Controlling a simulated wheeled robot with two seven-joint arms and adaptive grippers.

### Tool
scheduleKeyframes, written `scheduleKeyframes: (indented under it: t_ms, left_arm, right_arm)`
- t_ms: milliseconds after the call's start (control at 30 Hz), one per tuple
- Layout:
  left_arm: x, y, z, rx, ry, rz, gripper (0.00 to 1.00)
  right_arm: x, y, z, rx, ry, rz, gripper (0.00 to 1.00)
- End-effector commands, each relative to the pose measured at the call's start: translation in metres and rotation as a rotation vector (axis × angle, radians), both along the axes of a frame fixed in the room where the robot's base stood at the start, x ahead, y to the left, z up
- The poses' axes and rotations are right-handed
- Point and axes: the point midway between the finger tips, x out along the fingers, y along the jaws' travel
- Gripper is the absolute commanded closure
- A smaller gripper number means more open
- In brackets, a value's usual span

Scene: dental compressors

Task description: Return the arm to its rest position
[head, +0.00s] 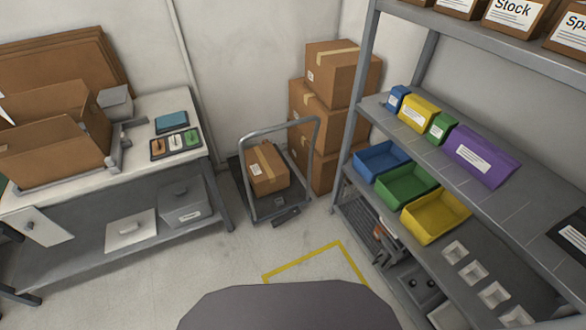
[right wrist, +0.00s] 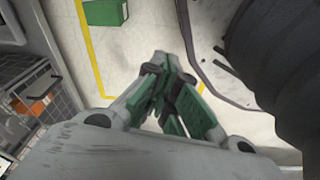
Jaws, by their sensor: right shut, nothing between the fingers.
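My right gripper (right wrist: 172,68) shows in the right wrist view, its green-and-grey fingers closed together with nothing between them. It is above the pale floor (right wrist: 140,45), with a yellow floor line at its left. Neither gripper shows in the head view, and my left gripper is in no frame.
A shelving rack with blue, green and yellow bins (head: 435,216) stands at the right. A workbench (head: 215,150) with an open carton (head: 55,150) is at the left. A trolley (head: 250,210) carries a box (head: 266,170). A green object (right wrist: 105,12) lies beyond my right gripper.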

Motion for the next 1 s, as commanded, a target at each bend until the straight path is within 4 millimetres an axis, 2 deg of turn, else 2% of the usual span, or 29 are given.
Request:
scheduleKeyframes:
  t_ms: [33, 467, 1000]
  left_arm:
    - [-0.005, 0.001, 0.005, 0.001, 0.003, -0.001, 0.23]
    - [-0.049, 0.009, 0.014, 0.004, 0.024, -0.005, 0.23]
    - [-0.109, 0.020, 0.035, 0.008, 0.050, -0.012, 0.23]
  right_arm:
    - [-0.005, -0.001, 0.005, -0.001, 0.004, 0.001, 1.00]
    - [-0.049, -0.009, 0.014, -0.004, 0.025, 0.005, 1.00]
    - [-0.109, -0.020, 0.035, -0.008, 0.051, 0.012, 1.00]
